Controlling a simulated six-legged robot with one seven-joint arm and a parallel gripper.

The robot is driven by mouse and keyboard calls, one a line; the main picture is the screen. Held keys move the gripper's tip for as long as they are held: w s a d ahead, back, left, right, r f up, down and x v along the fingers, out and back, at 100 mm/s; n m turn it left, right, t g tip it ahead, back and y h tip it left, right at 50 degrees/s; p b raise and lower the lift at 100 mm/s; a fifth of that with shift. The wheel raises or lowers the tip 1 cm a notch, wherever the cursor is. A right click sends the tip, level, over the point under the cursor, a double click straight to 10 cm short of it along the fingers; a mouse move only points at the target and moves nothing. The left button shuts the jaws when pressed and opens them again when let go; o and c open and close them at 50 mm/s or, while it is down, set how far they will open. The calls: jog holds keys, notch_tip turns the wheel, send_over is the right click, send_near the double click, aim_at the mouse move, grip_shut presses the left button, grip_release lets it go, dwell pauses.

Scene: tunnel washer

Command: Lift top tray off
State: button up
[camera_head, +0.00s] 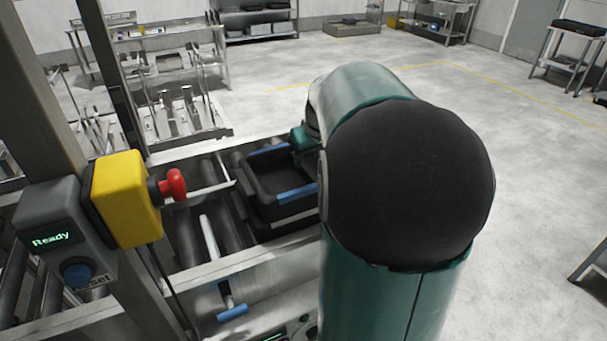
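A black tray (272,205) with blue strips on its near and far rims sits on the roller conveyor. It appears to be the top of a stack, with dark edges showing below it. Its inside looks empty. My arm covers the tray's right end. The teal end of my arm, with my gripper (303,143), shows at the tray's far right rim. The fingers are hidden, so I cannot tell whether they touch the tray or are open or shut.
A post at left carries a yellow box (127,198) with a red button and a grey panel (62,235) reading "Ready". A metal rail (240,262) runs along the conveyor's near side. Racks (165,85) stand behind. The floor at right is largely clear.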

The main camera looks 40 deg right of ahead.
aim_at(304, 166)
jog(key=x, duration=0.4)
jog(key=shift+w+f, duration=0.15)
jog(key=shift+f, duration=0.15)
grip_shut()
jog(key=shift+r, duration=0.2)
jog(key=shift+r, duration=1.3)
jog(key=s+r, duration=0.2)
jog(key=r, duration=0.1)
jog(key=s+a+r, duration=0.1)
jog(key=s+r, duration=0.1)
jog(key=shift+s+a+r, duration=0.2)
jog(key=shift+r, duration=0.2)
jog(key=s+a+r, duration=0.2)
jog(key=s+r, duration=0.2)
jog(key=s, duration=0.5)
jog(key=shift+a, duration=0.35)
